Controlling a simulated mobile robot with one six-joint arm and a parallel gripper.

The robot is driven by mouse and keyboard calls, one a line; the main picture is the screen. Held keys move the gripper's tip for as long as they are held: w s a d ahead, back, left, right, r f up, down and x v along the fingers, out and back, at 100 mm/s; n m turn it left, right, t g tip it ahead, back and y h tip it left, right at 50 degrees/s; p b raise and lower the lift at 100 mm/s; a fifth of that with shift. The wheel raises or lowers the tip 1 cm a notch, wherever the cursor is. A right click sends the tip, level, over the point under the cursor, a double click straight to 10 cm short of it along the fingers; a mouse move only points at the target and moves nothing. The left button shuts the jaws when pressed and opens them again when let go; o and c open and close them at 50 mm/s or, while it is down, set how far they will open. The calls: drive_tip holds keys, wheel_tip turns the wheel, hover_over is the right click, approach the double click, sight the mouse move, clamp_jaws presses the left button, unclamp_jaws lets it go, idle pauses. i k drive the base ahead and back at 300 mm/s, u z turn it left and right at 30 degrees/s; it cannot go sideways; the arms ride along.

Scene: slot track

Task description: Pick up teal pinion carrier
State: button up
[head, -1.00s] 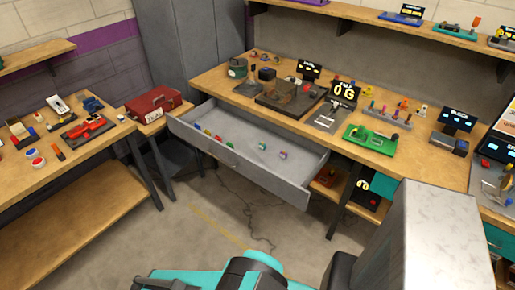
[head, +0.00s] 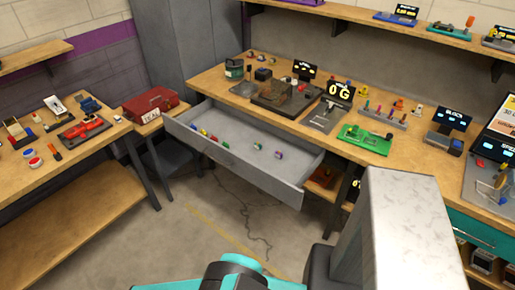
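I cannot single out the teal pinion carrier for certain. A grey drawer (head: 245,176) stands pulled open under the bench and holds several small coloured pieces. Two small pieces lie apart on its floor, one bluish piece (head: 257,146) and one purple and green piece (head: 278,153). Both are too small to identify. A row of red, yellow, green and blue pieces (head: 213,139) lies at the drawer's left end.
The workbench (head: 405,165) above the drawer carries a green tray (head: 365,139), a grey scale (head: 322,118) and small screens. A red toolbox (head: 150,103) stands left of the drawer. Another table (head: 75,145) is at the left. The floor before the drawer is clear except for a cable.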

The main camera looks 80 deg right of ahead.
sight(256, 145)
drive_tip(key=u, duration=0.15)
drive_tip(key=k, duration=1.2)
drive_tip(key=z, duration=0.85)
drive_tip(key=i, duration=1)
drive_tip(key=z, duration=0.05)
